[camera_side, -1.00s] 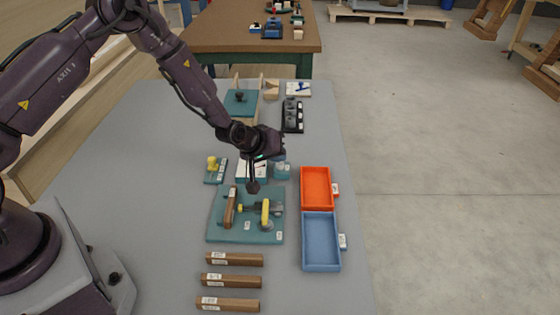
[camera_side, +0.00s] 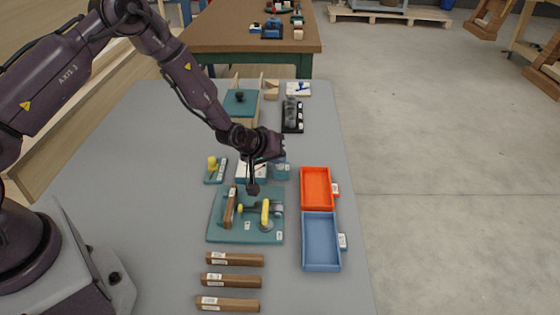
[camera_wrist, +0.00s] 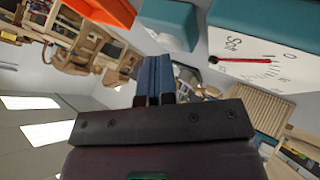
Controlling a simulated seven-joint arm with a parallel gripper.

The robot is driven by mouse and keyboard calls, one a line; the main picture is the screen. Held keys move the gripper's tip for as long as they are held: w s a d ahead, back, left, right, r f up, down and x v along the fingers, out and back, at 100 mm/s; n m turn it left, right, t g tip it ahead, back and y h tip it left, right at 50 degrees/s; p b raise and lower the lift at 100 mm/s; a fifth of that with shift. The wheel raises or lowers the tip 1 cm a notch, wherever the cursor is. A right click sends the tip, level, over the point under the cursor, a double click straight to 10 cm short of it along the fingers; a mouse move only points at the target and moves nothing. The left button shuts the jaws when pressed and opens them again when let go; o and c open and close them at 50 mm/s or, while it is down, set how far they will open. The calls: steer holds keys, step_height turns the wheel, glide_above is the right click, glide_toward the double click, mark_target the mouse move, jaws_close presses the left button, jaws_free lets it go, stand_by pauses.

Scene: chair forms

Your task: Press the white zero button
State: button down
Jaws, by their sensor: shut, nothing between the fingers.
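A gauge with a white face (camera_wrist: 265,50) and a red needle shows in the wrist view, its scale marked with a 0. In the side view its white face (camera_side: 246,170) is partly covered by my gripper. A teal block (camera_wrist: 165,18) with a white patch (camera_wrist: 174,42) on it stands beside the gauge. The block also shows in the side view (camera_side: 282,172). I cannot tell whether the white patch is the zero button. My gripper (camera_wrist: 156,65) is shut and empty, its fingertips appearing just below the white patch in the wrist view. Contact cannot be made out.
A teal clamp board (camera_side: 225,236) lies in front of the gauge. An orange tray (camera_side: 316,171) and a blue tray (camera_side: 320,243) are at the right. A small teal piece with a yellow knob (camera_side: 212,163) is at the left. Several wooden bars (camera_side: 232,281) lie in front.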

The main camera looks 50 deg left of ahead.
steer(key=shift+r, duration=1.25)
steer(key=shift+r, duration=2.55)
